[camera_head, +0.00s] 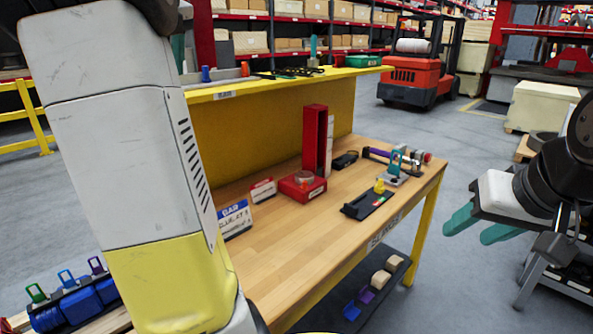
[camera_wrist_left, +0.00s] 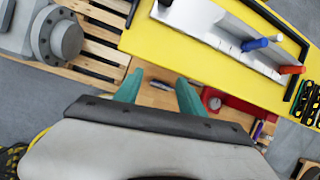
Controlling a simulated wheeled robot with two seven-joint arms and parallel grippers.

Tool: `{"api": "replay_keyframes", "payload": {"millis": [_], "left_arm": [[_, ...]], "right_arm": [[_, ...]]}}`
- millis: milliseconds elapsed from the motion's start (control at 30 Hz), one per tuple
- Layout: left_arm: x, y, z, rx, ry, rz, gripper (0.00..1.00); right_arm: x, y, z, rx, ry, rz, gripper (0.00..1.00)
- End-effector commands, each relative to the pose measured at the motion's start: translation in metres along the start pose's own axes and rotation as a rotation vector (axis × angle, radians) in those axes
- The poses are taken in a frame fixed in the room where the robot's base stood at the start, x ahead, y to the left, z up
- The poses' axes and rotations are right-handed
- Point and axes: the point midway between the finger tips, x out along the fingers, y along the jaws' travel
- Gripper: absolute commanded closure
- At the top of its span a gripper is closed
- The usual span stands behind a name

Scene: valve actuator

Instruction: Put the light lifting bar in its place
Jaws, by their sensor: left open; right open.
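I cannot tell for certain which thing is the light lifting bar. A purple bar-like piece (camera_head: 380,154) lies at the far right end of the wooden workbench (camera_head: 290,238), beside a teal clamp-like piece (camera_head: 396,163). My left gripper (camera_wrist_left: 158,88) shows in the left wrist view with its two teal fingers apart and nothing between them; it is above the bench and the yellow shelf. In the head view my left arm hides it. My right gripper (camera_head: 478,228) is open and empty, out to the right of the bench.
A red upright holder (camera_head: 315,137) and a red box (camera_head: 302,187) stand mid-bench, near a black tray (camera_head: 367,205). A yellow raised shelf (camera_head: 262,85) runs along the back. The bench's front middle is clear.

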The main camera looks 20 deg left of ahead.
Motion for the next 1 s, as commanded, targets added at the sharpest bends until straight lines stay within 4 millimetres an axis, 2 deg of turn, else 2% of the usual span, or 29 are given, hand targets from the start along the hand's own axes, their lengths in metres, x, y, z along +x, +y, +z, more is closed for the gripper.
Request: {"api": "replay_keyframes", "payload": {"millis": [33,133,300,467,700,833,900,1000], "left_arm": [[-0.003,-0.011,-0.023,-0.064,0.004,-0.025,0.53],[-0.003,-0.029,-0.069,-0.264,0.027,-0.080,0.53],[0.001,-0.043,-0.151,-0.632,0.116,-0.162,0.53],[0.011,-0.039,-0.227,-0.992,0.255,-0.198,0.53],[0.038,-0.012,-0.334,-1.516,0.521,-0.127,0.53],[0.052,0.004,-0.373,-1.722,0.632,-0.046,0.53],[0.057,0.010,-0.387,-1.797,0.671,-0.007,0.53],[0.062,0.014,-0.398,-1.859,0.701,0.027,0.53]], "right_arm": [[0.000,0.000,0.000,0.000,0.000,0.000,0.53],[0.000,0.000,0.000,0.000,0.000,0.000,0.53],[0.000,0.000,0.000,0.000,0.000,0.000,0.53],[0.000,0.000,0.000,0.000,0.000,0.000,0.53],[0.000,0.000,0.000,0.000,0.000,0.000,0.53],[0.000,0.000,0.000,0.000,0.000,0.000,0.53],[0.000,0.000,0.000,0.000,0.000,0.000,0.53],[0.000,0.000,0.000,0.000,0.000,0.000,0.53]]}}
